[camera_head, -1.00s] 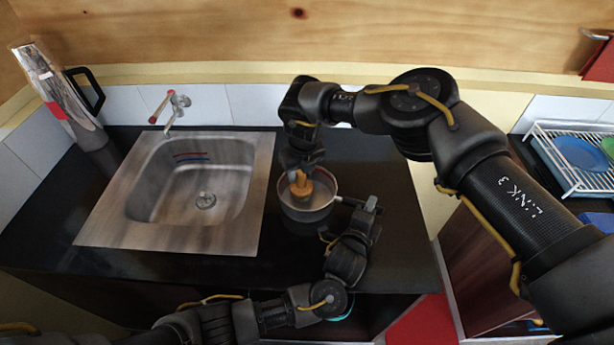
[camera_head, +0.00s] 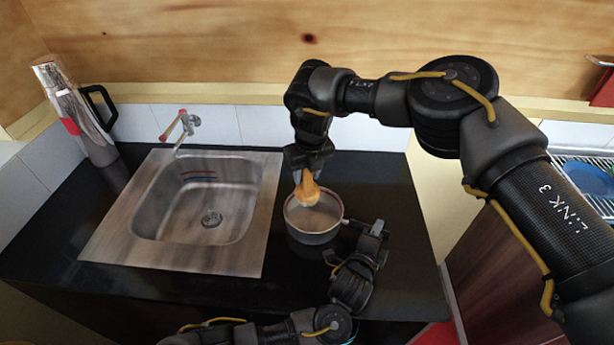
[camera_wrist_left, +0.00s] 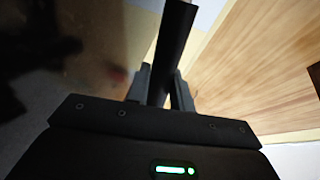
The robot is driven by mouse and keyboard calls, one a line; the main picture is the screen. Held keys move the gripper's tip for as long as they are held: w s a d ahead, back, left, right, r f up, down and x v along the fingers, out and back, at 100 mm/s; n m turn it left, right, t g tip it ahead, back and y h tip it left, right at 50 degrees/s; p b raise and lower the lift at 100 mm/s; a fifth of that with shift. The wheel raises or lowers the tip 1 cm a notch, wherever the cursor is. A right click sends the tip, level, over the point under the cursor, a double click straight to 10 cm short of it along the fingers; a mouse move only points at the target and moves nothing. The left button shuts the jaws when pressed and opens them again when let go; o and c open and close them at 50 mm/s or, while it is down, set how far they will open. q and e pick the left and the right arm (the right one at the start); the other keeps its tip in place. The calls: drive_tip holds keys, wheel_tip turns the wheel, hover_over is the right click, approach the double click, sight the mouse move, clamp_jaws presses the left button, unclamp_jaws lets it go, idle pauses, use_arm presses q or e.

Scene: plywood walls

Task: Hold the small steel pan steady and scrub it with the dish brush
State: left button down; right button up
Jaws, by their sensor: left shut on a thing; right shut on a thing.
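The small steel pan (camera_head: 313,218) sits on the dark counter, right of the sink, its handle (camera_head: 352,222) pointing right. My left gripper (camera_head: 374,230) is shut on that handle. In the left wrist view the dark handle (camera_wrist_left: 174,45) stands between the fingers of the left gripper (camera_wrist_left: 160,82). My right gripper (camera_head: 307,170) is shut on the dish brush (camera_head: 306,188), above the back of the pan. The brush's tan head points down, its pale tip overlapping the pan's opening; I cannot tell whether it touches. The gripper hides the brush's upper part.
A steel sink (camera_head: 262,215) with a red-handled tap (camera_head: 184,125) lies to the left. A tall steel flask (camera_head: 85,125) stands in the back left corner. A white dish rack (camera_head: 606,205) with a blue plate is at the right.

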idle(0.3)
use_arm(q)
drive_tip(key=c, duration=1.1)
unclamp_jaws()
drive_tip(key=shift+c, duration=0.2)
drive_tip(key=shift+s, duration=0.1)
drive_tip(key=v, duration=1.2)
drive_tip(key=shift+r, duration=0.1)
